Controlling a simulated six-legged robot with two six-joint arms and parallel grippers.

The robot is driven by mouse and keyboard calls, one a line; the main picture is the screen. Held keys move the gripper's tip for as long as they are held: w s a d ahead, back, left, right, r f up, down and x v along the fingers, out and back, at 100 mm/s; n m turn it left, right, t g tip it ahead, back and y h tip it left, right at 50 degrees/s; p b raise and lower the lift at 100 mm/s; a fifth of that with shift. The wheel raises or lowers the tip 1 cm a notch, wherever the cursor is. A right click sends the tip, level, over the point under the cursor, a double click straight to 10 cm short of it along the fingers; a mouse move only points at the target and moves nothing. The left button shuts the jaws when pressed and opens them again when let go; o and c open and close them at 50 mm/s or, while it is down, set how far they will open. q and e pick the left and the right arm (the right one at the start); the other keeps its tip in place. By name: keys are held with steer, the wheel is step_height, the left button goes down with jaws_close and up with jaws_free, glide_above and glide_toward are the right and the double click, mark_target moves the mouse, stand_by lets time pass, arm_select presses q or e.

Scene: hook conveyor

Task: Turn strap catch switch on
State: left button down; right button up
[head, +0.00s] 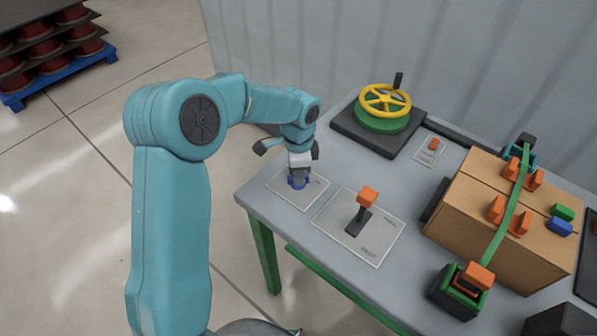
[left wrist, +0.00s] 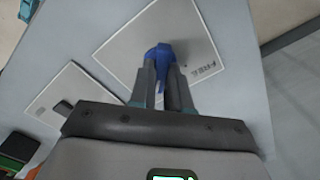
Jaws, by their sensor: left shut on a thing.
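A blue switch handle (head: 297,182) stands on a light plate (head: 312,194) near the table's left corner. In the left wrist view the blue handle (left wrist: 157,52) is between my fingers, and its plate (left wrist: 125,45) bears lettering that looks like FREE. My left gripper (head: 299,168) reaches down from above and is shut on the blue handle; its fingers also show in the left wrist view (left wrist: 164,78). The fingers hide part of the handle, and I cannot tell its exact setting. My right gripper is in neither view.
Beside it is a plate with an orange-topped lever (head: 367,197). Behind stands a yellow handwheel (head: 385,99) and a small orange switch (head: 434,144). A cardboard box (head: 464,220) under a green strap (head: 507,220) takes up the right side.

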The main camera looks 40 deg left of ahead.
arm_select(q)
steer(key=shift+r, duration=0.15)
steer(key=c, duration=1.1)
jaws_free()
step_height(320, 180, up, 16)
steer(key=shift+r, duration=0.15)
steer(key=shift+s, duration=0.2)
